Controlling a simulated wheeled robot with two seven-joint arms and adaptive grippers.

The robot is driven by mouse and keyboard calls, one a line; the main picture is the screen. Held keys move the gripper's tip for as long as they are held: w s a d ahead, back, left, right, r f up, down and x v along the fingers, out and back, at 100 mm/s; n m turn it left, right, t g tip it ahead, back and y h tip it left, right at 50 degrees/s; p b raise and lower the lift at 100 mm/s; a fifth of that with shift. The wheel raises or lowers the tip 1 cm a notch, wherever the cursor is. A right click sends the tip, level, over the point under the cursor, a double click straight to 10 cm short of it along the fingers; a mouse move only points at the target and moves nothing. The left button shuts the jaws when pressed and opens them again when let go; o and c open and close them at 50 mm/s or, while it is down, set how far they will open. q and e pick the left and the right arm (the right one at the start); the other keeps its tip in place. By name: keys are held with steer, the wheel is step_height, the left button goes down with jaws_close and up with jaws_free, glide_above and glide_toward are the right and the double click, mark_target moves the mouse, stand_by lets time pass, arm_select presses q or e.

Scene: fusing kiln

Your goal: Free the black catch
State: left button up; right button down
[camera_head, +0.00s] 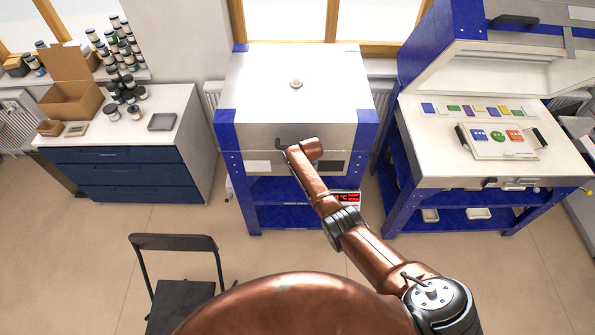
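A closed kiln (290,85) with a white lid and blue corners stands in the middle. My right arm reaches from the lower right to its front, and its copper wrist lies in front of the lid seam. My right gripper is mostly hidden by the wrist; I cannot tell whether it is open or shut. A small black part (282,142) shows just left of the wrist, against the kiln front. I cannot tell whether it is the catch, a handle or part of my gripper. Nothing else on this kiln is clearly the black catch. My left gripper is not in view.
An open kiln (415,165) stands at the right, with a tray of glass pieces (497,140) on its bed. A dark drawer cabinet (120,175) stands at the left. A black chair (175,243) is at the lower left. The floor between is clear.

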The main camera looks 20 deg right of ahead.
steer(key=c, duration=1.8)
jaws_free()
steer(key=shift+o, duration=0.2)
steer(key=v, duration=1.2)
